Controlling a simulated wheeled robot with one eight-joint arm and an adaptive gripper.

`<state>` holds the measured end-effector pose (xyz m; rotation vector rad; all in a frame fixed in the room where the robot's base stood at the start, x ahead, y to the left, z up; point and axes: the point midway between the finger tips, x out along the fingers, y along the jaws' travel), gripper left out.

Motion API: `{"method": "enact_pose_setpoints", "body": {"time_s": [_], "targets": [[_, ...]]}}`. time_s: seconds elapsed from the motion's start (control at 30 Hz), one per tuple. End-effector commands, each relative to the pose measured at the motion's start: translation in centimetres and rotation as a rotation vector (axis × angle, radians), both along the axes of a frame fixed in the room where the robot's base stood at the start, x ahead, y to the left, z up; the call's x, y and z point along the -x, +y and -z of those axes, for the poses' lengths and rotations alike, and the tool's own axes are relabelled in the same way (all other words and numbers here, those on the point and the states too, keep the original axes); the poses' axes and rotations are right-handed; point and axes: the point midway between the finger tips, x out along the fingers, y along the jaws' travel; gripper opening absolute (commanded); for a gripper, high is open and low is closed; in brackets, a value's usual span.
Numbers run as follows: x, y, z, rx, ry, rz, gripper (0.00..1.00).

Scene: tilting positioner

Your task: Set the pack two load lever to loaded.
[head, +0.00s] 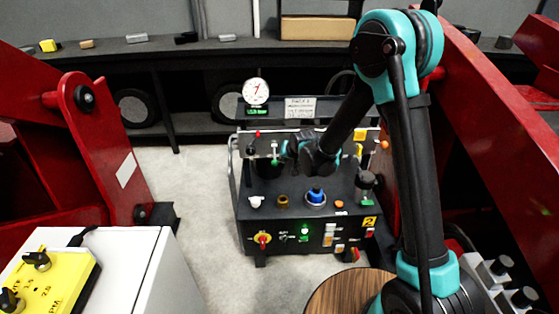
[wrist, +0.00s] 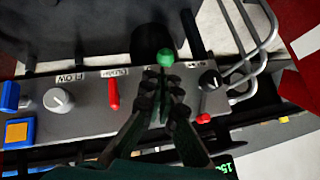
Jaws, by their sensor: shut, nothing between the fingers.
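Pack two is the black power unit (head: 285,222) with a yellow "2" label (head: 369,222) on its lower right front. A lever with a green ball knob (wrist: 166,57) lies just beyond my fingertips in the wrist view; the knob also shows in the head view (head: 275,162). Its shaft is hidden by my fingers, and no label on it is readable. My gripper (wrist: 162,76) is shut and empty over the grey panel, close to the knob; I cannot tell if they touch. In the head view my gripper (head: 284,151) reaches in from the right.
On the panel, a red lever (wrist: 113,94) and a grey FLOW knob (wrist: 57,100) stand left of my gripper, and a black knob (wrist: 210,80) right. A bent metal rail (wrist: 262,50) edges the unit. Red machine arms (head: 95,140) flank it. Pale floor (head: 185,185) is clear at left.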

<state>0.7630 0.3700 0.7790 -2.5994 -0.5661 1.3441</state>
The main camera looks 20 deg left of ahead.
Motion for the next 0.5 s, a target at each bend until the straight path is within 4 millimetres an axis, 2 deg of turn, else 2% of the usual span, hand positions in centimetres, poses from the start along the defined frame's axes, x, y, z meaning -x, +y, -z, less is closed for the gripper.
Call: {"method": "enact_pose_setpoints", "body": {"time_s": [0.1, 0.23, 0.5], "targets": [[2.0, -1.2, -1.0, 0.0, 0.0, 0.0, 0.0], [3.8, -2.3, -1.8, 0.0, 0.0, 0.0, 0.0], [5.6, -3.5, -2.7, 0.0, -0.001, 0.0, 0.0]]}}
